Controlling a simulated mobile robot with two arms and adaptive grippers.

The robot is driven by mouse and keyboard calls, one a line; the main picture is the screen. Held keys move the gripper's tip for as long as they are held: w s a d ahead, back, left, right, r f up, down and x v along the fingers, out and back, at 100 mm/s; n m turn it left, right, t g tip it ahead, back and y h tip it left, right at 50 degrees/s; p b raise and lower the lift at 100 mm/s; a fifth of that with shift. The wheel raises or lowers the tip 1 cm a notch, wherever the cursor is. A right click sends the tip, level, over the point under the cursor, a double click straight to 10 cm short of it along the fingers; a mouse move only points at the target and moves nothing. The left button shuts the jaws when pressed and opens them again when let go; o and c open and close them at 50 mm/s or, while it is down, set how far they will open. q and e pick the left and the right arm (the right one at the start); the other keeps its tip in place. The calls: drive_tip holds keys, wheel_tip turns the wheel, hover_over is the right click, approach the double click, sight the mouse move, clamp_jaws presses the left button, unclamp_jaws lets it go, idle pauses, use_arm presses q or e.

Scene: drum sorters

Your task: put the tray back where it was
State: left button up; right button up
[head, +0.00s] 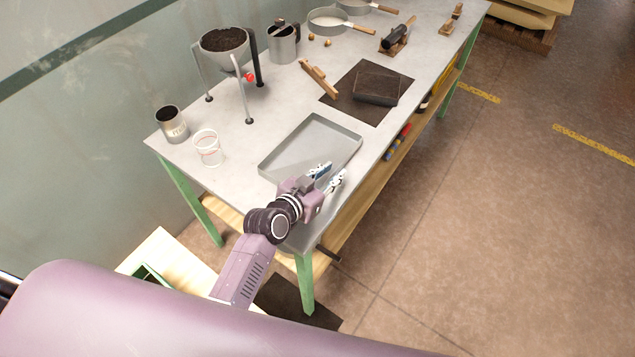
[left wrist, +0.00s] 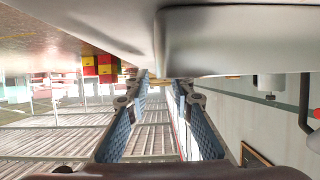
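The tray (head: 312,148) is a shallow, empty grey metal tray lying on the near part of the workbench. My left gripper (head: 329,176) is at its near right edge. The two blue-padded fingers stand apart, with a gap between their tips, in the left wrist view (left wrist: 163,88). A smooth grey surface, apparently the tray (left wrist: 235,40), fills the top of that view close to the fingertips. I cannot tell whether its rim lies between the fingers. My right gripper is not in view.
On the bench (head: 225,180) stand a tin can (head: 172,125), a clear cup (head: 208,148) and a hopper on legs (head: 225,48). A dark mat (head: 340,90) with a dark block (head: 377,86) lies beyond the tray, beside a wooden tool (head: 319,79). Pans and a jug stand farther back.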

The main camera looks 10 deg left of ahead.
use_arm(q)
drive_tip(key=v, duration=0.9)
drive_tip(key=shift+f, duration=0.1)
drive_tip(key=shift+w, duration=0.1)
drive_tip(key=shift+d, duration=0.1)
